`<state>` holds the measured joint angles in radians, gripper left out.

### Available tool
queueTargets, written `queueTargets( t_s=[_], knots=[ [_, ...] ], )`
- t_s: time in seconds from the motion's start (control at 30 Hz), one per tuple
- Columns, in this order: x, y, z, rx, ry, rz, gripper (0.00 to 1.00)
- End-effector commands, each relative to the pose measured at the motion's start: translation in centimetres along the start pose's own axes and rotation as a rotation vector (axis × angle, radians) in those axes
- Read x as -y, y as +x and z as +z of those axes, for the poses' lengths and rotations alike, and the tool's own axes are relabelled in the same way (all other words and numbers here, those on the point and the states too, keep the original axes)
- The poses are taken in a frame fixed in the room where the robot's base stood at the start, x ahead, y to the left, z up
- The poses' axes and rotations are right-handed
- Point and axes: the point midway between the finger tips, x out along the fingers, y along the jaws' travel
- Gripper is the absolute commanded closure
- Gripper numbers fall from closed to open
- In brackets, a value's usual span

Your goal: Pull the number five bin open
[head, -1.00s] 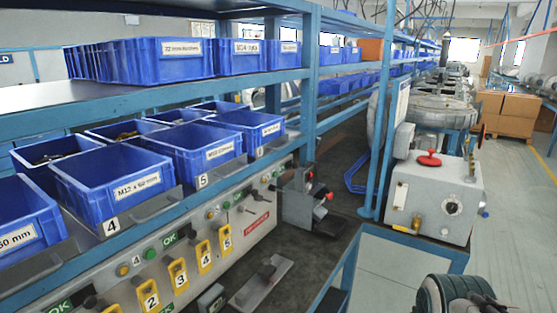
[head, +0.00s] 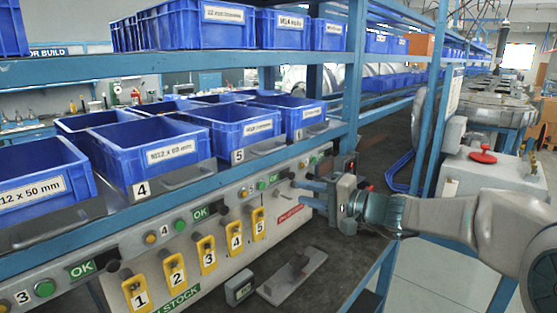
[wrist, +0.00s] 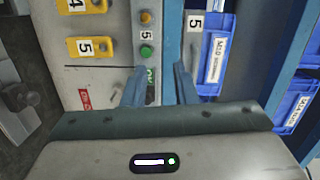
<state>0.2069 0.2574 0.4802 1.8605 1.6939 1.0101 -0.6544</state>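The number five bin (head: 232,118) is a blue open-top bin on the lower shelf, with a white name label. A "5" tag and a small grey handle (head: 267,147) sit below its front. My gripper (head: 306,192) reaches in from the right, in front of the control panel, lower and to the right of that handle, touching no bin. In the wrist view its two blue fingers (wrist: 158,85) are apart with nothing between them.
The number four bin (head: 150,158) stands to the left. Yellow numbered tags (head: 235,235) hang on the grey panel (head: 150,262) below the shelf. A blue upright post (head: 352,75) stands at the shelf's right end. A flat grey plate (head: 295,278) lies on the bench.

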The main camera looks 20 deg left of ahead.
Motion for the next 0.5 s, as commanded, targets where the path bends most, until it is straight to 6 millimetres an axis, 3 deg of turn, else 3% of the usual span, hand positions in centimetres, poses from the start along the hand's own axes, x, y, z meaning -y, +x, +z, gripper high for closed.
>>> queueTargets(
  t_s=[0.1,0.2,0.37,0.5],
  knots=[
    [1.0,0.8,-3.1,-0.061,0.044,-0.145,0.74],
    [1.8,1.0,-4.7,-0.099,0.066,-0.220,0.74],
    [2.6,1.4,-5.8,-0.122,0.079,-0.267,0.74],
    [3.1,3.0,-6.0,-0.121,0.082,-0.269,0.74]
  ],
)
